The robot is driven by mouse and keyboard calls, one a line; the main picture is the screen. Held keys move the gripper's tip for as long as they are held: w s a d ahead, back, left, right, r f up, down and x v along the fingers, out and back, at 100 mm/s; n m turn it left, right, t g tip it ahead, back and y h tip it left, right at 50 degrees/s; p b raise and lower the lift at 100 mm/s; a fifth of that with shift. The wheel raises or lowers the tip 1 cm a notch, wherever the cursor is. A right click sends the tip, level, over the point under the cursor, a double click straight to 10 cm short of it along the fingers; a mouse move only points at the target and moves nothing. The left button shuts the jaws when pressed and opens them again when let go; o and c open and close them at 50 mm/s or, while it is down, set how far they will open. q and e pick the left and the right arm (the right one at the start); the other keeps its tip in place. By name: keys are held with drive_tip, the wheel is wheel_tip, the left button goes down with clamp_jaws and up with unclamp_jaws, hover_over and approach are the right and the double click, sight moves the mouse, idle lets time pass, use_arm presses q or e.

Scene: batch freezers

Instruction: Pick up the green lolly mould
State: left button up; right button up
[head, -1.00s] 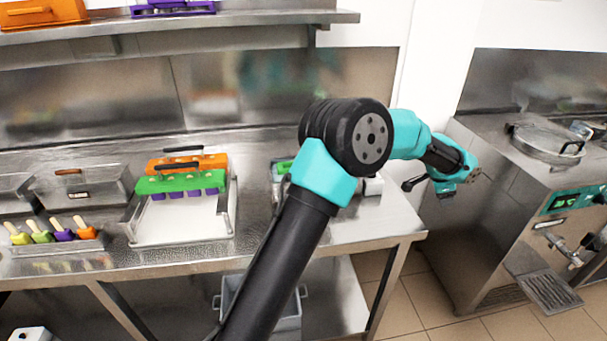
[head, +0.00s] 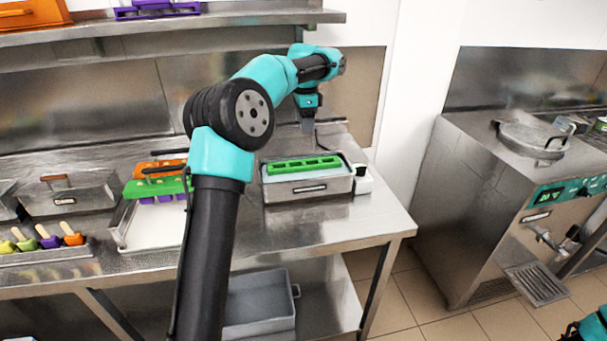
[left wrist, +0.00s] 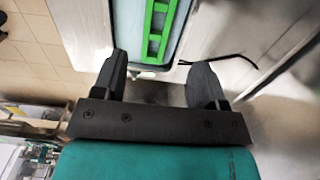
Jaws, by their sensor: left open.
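A long green lolly mould (head: 304,165) with a row of openings lies in a metal tub (head: 310,190) at the right of the steel bench. It also shows in the left wrist view (left wrist: 150,50), past the fingertips. Another green mould (head: 155,187), with a dark handle and purple below, stands on the white tray (head: 150,228) farther left, in front of an orange one. My left gripper (head: 308,126) is open and empty, pointing down above and behind the tub, apart from the mould. It shows from behind in the left wrist view (left wrist: 159,72). My right gripper cannot be made out.
A small white and black object (head: 362,180) stands against the tub's right side. A shelf (head: 230,24) hangs over the bench's back. Colourful lollies (head: 50,240) stand at the left. A freezer machine (head: 480,190) stands right, across a floor gap.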

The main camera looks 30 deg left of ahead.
sight(304, 163)
use_arm(q)
wheel_tip(304, 163, down, 12)
drive_tip(key=shift+f, duration=0.15)
idle(0.5)
drive_tip(key=shift+f, duration=0.15)
drive_tip(key=shift+s+a+f, duration=0.1)
drive_tip(key=shift+a+f, duration=0.05)
drive_tip(key=shift+f, duration=2.3)
drive_tip(key=shift+c, duration=0.5)
drive_tip(key=c, duration=0.7)
